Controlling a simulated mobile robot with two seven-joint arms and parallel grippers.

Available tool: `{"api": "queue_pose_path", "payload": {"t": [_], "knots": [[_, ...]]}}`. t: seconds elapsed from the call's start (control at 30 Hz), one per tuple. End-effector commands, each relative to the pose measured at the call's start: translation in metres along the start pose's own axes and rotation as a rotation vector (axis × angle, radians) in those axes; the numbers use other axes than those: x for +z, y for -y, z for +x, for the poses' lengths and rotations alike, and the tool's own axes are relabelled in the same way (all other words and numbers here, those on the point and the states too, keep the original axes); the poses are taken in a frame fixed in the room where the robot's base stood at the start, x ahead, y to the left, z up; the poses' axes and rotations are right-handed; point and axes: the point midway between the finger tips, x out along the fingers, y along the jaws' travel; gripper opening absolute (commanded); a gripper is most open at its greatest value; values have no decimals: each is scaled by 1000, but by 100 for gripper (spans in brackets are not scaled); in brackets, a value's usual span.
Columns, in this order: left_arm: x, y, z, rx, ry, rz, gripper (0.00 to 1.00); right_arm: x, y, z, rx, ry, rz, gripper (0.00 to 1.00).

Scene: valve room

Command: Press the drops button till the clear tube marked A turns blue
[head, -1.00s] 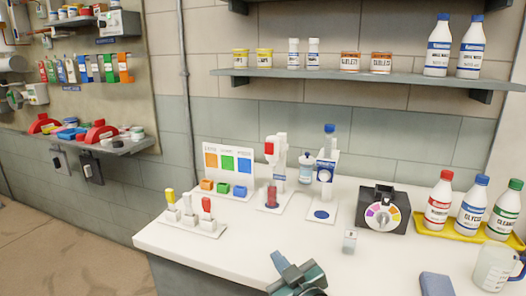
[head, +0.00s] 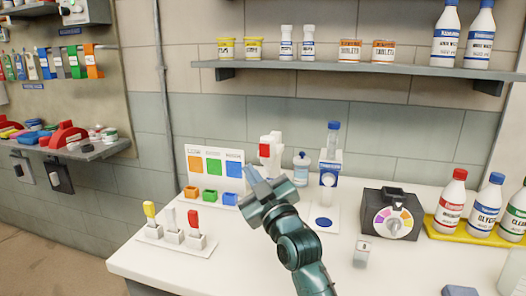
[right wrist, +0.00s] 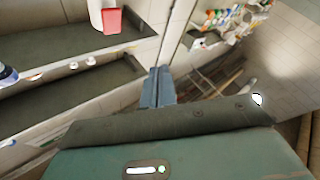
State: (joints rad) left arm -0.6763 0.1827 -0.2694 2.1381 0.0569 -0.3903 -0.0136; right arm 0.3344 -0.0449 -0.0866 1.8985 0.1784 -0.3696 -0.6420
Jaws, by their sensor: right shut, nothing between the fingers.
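A white dispenser (head: 276,142) with a red button-like part (head: 265,150) on its front stands on the counter. The red part also shows at the top of the right wrist view (right wrist: 111,20). My right gripper (head: 252,176) is shut and empty, in front of the dispenser's lower part and hiding it, below the red part. A second white and blue stand (head: 328,170) holds a clear tube with a blue cap (head: 333,138). I cannot read which tube is marked A. My left gripper is out of view.
Orange, green and blue blocks (head: 210,195) sit before a colour card (head: 213,160). A rack (head: 172,236) holds yellow, white and red pieces. A black dial box (head: 390,213) and bottles on a yellow tray (head: 447,228) stand right. The front counter is mostly clear.

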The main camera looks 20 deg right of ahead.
Motion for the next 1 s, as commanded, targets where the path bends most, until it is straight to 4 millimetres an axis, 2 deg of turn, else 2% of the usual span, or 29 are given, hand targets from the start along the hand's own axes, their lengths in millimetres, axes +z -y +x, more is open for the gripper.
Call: {"api": "queue_pose_path", "payload": {"t": [0.27,0.5,0.8,1.0], "knots": [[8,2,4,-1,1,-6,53,9,-6,9,0,0,-2,0],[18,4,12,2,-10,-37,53,27,-22,32,0,0,-2,0],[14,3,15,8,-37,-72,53,42,-40,56,-1,0,-2,0],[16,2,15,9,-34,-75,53,45,-44,61,0,1,0,0]]}}
